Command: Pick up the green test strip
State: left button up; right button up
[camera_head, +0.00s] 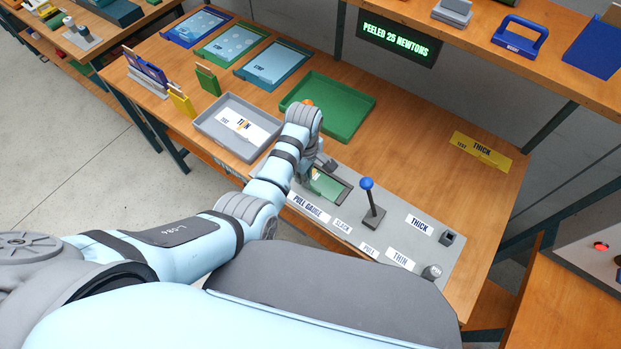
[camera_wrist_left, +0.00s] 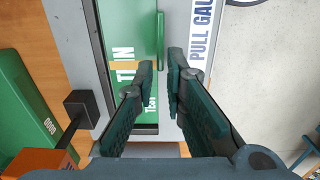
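The green test strip (camera_head: 327,185) lies in the pull gauge panel (camera_head: 395,228) in the head view, partly hidden by my left wrist. In the left wrist view the green strip (camera_wrist_left: 130,45) shows white lettering reading "THIN" and "TEST", with a narrow raised green edge (camera_wrist_left: 160,35) along its right side. In the head view the left gripper is mostly hidden behind the wrist. My right gripper is not in view.
A blue-knobbed lever (camera_head: 370,200) stands just right of the strip. A green tray (camera_head: 328,107) and a grey tray (camera_head: 238,126) sit behind. A yellow "THICK TEST" strip (camera_head: 481,150) lies at the right. A display (camera_head: 398,36) reads "PEELED 25 NEWTONS". The table's right middle is clear.

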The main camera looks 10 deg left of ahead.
pick_arm(q)
notch_tip(320, 180, down, 3)
jog(key=shift+s+d+r+b, duration=0.1)
jog(key=shift+d+b, duration=0.05)
jog(key=shift+b, duration=0.25)
grip_shut()
jog(key=shift+r+p, duration=0.35)
jog(key=shift+r, duration=0.3)
notch_tip(320, 180, up, 2)
jog(key=shift+p, duration=0.3)
jog(key=shift+s+a+r+p, duration=0.1)
jog(key=shift+s+a+p, duration=0.2)
jog(key=shift+s, duration=0.3)
jog(key=shift+s+a+r+p, duration=0.1)
jog(key=shift+s+a+p, duration=0.15)
jog(key=shift+s, duration=0.35)
jog(key=s+a+r, duration=0.1)
jog(key=s+a, duration=0.1)
jog(key=s, duration=0.5)
jog(key=s+a+r+p, duration=0.1)
jog(key=s+a+r, duration=0.1)
jog(key=s, duration=0.5)
jog(key=shift+s+a, duration=0.15)
jog(key=shift+a, duration=0.65)
